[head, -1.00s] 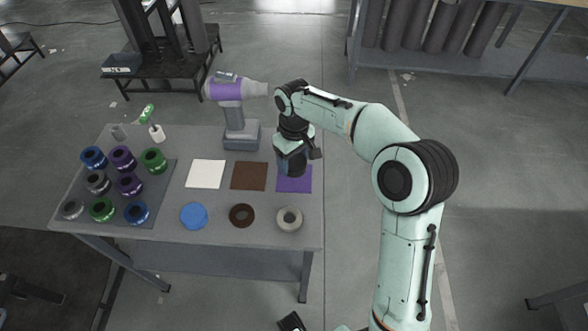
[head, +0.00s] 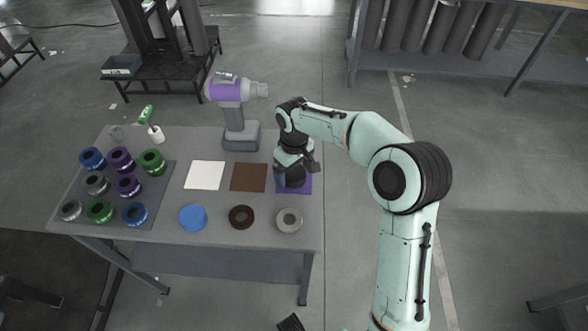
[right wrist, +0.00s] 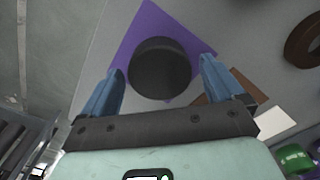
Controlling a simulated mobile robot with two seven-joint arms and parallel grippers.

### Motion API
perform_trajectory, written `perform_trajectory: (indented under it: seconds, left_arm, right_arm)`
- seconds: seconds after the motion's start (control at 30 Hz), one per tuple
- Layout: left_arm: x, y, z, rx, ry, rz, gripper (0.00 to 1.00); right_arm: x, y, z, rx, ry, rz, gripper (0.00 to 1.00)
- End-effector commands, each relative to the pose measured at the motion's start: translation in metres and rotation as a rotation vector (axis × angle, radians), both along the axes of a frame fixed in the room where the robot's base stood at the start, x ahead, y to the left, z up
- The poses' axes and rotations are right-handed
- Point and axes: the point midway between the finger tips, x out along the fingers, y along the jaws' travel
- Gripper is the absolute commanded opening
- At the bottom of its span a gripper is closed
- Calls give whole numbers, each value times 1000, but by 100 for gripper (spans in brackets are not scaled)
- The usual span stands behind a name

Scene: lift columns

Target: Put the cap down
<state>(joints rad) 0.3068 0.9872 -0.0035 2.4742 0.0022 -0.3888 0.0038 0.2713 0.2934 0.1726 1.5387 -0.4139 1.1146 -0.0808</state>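The black cap (right wrist: 160,68) is a short dark cylinder over the purple square (right wrist: 140,30) in the right wrist view. It looks upright and seems to rest on the square. My right gripper (right wrist: 162,66) has its two blue fingers spread on either side of the cap, with a narrow gap showing on each side. In the head view my right gripper (head: 293,178) is low over the purple square (head: 306,187) at the table's right end, and it partly hides the cap and square. My left gripper is not in view.
A brown square (head: 248,177) and a white square (head: 205,175) lie to the left. A blue disc (head: 193,217), brown ring (head: 241,216) and grey ring (head: 289,220) lie in front. A purple-and-grey drill (head: 232,110) stands behind. Several coloured rings sit on a dark mat (head: 160,190).

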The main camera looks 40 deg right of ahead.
Motion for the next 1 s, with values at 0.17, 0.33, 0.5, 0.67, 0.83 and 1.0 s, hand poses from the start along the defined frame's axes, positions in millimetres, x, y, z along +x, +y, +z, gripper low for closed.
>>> perform_trajectory:
  seconds: [0.17,0.33,0.5,0.67,0.83,1.0]
  left_arm:
    - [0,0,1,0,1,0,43]
    - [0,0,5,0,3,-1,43]
    - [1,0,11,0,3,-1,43]
    - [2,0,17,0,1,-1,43]
    - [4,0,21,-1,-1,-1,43]
    - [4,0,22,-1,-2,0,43]
  right_arm:
    - [0,0,3,0,-1,0,95]
    - [1,0,25,-2,-5,-1,95]
    - [1,0,63,-1,-5,0,95]
    - [1,0,95,-1,-5,0,95]
    - [1,0,117,-1,-3,-1,95]
    - [0,0,124,0,0,0,95]
